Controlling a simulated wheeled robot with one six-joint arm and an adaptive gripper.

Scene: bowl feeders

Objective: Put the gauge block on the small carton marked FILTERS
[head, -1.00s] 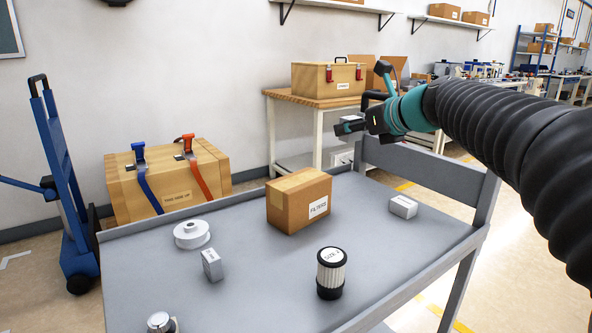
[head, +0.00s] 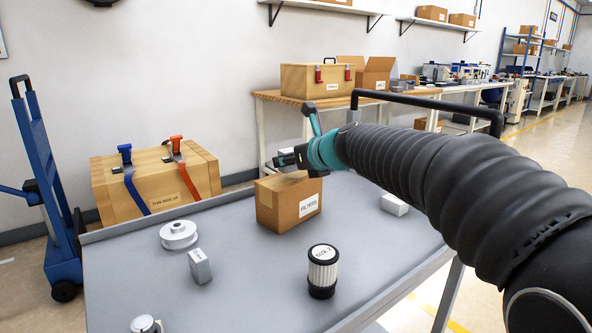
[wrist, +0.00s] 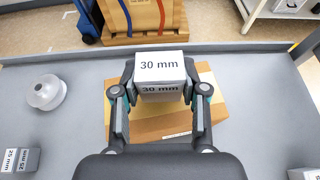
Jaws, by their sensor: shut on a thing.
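My gripper (wrist: 160,84) is shut on a grey gauge block (wrist: 160,66) marked 30 mm. The small carton marked FILTERS (head: 289,207) stands closed on the grey cart top. In the wrist view the block is in front of the carton's top (wrist: 207,108) and hides part of it. In the head view my gripper (head: 286,160) is over the carton, and the block is mostly hidden behind the fingers. The block looks a little above the carton top; I cannot tell the exact gap.
On the cart (head: 240,295) are a white spool (head: 178,236), a grey block (head: 200,266) marked 25 mm in the wrist view, a black-and-white filter (head: 322,272), a knob-like part (head: 146,324) and another pale block (head: 395,204). A strapped wooden crate (head: 155,188) stands behind.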

